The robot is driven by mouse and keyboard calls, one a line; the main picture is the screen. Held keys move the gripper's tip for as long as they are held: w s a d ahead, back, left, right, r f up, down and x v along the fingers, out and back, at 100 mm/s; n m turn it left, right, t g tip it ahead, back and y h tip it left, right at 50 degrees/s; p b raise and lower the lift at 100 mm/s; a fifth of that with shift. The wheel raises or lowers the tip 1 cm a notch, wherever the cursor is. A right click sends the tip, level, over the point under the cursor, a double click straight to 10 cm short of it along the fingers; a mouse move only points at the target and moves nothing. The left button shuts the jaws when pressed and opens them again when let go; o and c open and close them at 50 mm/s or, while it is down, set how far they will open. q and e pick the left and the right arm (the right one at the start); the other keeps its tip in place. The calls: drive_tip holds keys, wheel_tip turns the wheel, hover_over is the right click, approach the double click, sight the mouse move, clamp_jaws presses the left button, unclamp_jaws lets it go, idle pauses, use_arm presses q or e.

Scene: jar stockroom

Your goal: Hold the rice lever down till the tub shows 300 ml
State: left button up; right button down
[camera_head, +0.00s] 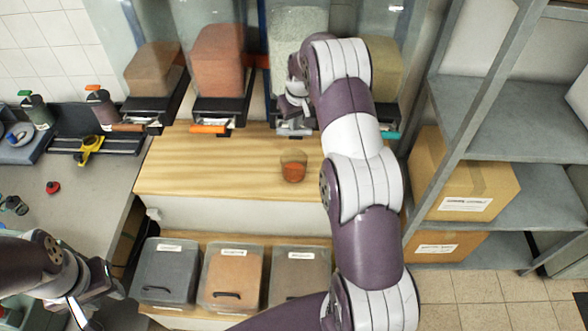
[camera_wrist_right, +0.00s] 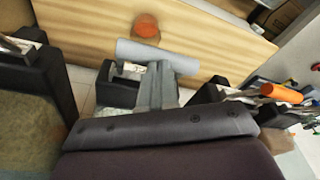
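The rice dispenser (camera_head: 291,40), with white grains, stands at the back in the head view. My right gripper (camera_head: 294,101) is in front of it, above its lever. In the right wrist view the fingers of my right gripper (camera_wrist_right: 157,88) are close together and reach the grey rice lever (camera_wrist_right: 158,56); whether they press it is unclear. A small clear tub (camera_head: 293,168) with orange-red contents stands on the wooden counter, apart from the lever; it also shows in the right wrist view (camera_wrist_right: 147,27). Its marks are unreadable. My left gripper (camera_head: 92,300) is low at the left, its fingers unclear.
Brown (camera_head: 152,70), red-orange (camera_head: 219,60) and olive (camera_head: 384,68) dispensers flank the rice one. The red-orange one has an orange lever (camera_head: 208,129). Lidded bins (camera_head: 232,276) stand below the wooden counter (camera_head: 215,165), which is mostly clear. A grey shelf (camera_head: 505,155) with boxes is at right.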

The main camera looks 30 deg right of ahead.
sight(295, 133)
drive_tip(key=shift+s+a+f+b, duration=0.1)
drive_tip(key=shift+s+f+b, duration=0.15)
drive_tip(key=shift+f+b, duration=0.6)
drive_tip(key=shift+w+d+f+b, duration=0.1)
drive_tip(key=shift+w+f+b, duration=0.1)
drive_tip(key=shift+f, duration=0.3)
drive_tip(key=shift+w+d+f+b, duration=0.1)
drive_tip(key=shift+w+f+b, duration=0.05)
drive_tip(key=shift+f, duration=0.35)
drive_tip(key=shift+s+a+f+b, duration=0.1)
drive_tip(key=shift+s+f+b, duration=0.05)
drive_tip(key=shift+f+b, duration=0.7)
drive_tip(key=shift+f, duration=0.3)
idle(0.7)
drive_tip(key=shift+r+p, duration=0.8)
drive_tip(key=shift+r, duration=0.6)
idle(2.9)
